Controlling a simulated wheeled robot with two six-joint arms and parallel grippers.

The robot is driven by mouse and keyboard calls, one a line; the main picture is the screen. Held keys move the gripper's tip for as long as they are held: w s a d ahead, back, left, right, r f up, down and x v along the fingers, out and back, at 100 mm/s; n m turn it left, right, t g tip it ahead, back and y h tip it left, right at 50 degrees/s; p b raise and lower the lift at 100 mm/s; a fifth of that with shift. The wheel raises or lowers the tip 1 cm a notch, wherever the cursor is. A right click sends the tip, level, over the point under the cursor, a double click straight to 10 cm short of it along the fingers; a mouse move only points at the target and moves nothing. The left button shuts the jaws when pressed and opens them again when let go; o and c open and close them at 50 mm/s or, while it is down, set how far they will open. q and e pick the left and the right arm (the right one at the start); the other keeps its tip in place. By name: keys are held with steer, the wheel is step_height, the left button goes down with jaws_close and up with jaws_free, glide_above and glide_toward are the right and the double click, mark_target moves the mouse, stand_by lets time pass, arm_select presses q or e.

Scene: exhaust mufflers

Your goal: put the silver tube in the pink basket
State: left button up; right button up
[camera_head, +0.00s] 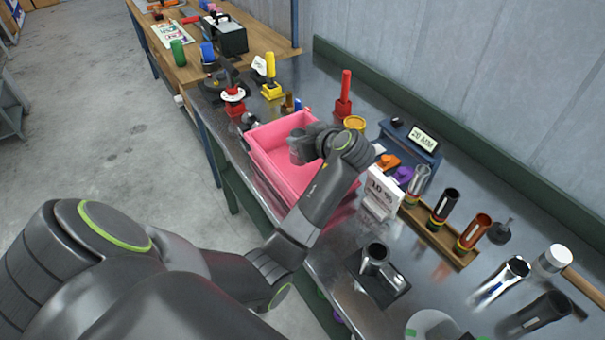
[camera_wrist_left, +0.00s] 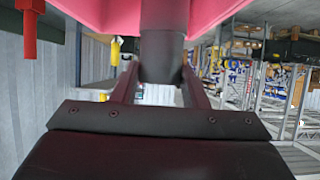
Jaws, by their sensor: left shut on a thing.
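The pink basket (camera_head: 283,131) stands on the metal bench in the head view. Its pink wall (camera_wrist_left: 92,12) also shows along the top of the upside-down left wrist view. My left gripper (camera_head: 303,147) is over the basket. In the left wrist view my left gripper (camera_wrist_left: 161,80) is shut on a grey metallic tube (camera_wrist_left: 163,48), the silver tube. The tube overlaps the pink of the basket in that view; I cannot tell whether it touches the basket. My right gripper is not in view.
A black block with a grey tube (camera_head: 375,257) is nearer on the bench. A wooden rack (camera_head: 440,237) holds several tubes to the right. A red post (camera_head: 344,95) and a white sign (camera_head: 381,192) stand near the basket. A shiny tube (camera_head: 502,279) lies at the right.

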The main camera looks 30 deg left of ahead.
mark_target(303, 164)
arm_select(q)
step_height(303, 164, down, 5)
steer(key=shift+s+d+r+p, duration=0.1)
steer(key=shift+s+r+p, duration=0.1)
steer(key=shift+p, duration=0.4)
steer(key=shift+w+f, duration=0.1)
steer(key=shift+f, duration=0.65)
step_height(303, 164, down, 3)
steer(key=shift+f+p, duration=0.15)
steer(key=shift+p, duration=0.3)
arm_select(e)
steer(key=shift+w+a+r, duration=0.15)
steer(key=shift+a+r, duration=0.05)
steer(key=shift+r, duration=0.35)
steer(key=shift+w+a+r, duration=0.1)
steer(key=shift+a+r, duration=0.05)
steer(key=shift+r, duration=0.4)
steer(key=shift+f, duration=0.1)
arm_select(q)
steer(key=o, duration=1.1)
steer(key=shift+f, duration=0.1)
steer(key=shift+o, duration=0.2)
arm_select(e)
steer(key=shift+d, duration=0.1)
